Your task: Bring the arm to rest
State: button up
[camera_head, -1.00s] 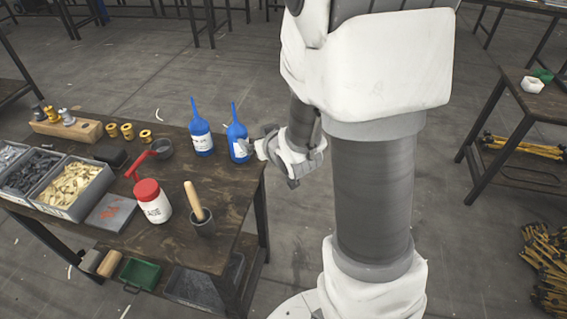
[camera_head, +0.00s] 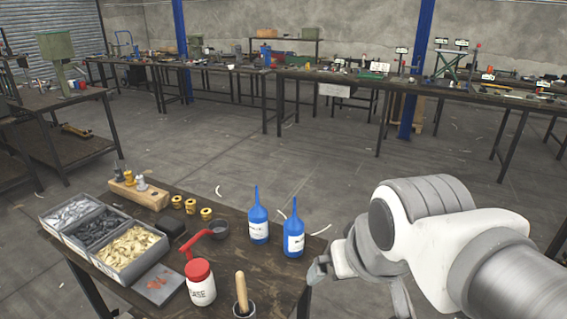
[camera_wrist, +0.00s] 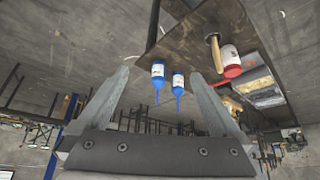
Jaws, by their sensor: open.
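My gripper (camera_head: 318,271) is at the right edge of the near workbench in the head view, beside the right-hand blue bottle. In the wrist view its two fingers (camera_wrist: 160,100) stand wide apart with nothing held between them. Two blue bottles with pointed nozzles, the left one (camera_head: 258,226) and the right one (camera_head: 293,238), stand upright on the bench. They also show beyond the fingers in the wrist view, the one at left (camera_wrist: 158,72) and the one at right (camera_wrist: 178,84). My arm comes in from the lower right of the head view.
The near workbench (camera_head: 270,272) holds a bin tray (camera_head: 125,275), a red-lidded jar (camera_head: 200,284), a brush in a cup (camera_head: 241,295) and a wooden block (camera_head: 140,193). Long benches (camera_head: 290,76) line the back. The floor (camera_head: 330,165) between is mostly clear.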

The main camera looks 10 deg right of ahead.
jog(key=shift+s+a+r, duration=0.15)
jog(key=shift+s+a, duration=0.05)
jog(key=shift+s, duration=0.8)
jog(key=shift+r, duration=0.15)
notch_tip(320, 180, up, 6)
jog(key=p, duration=0.6)
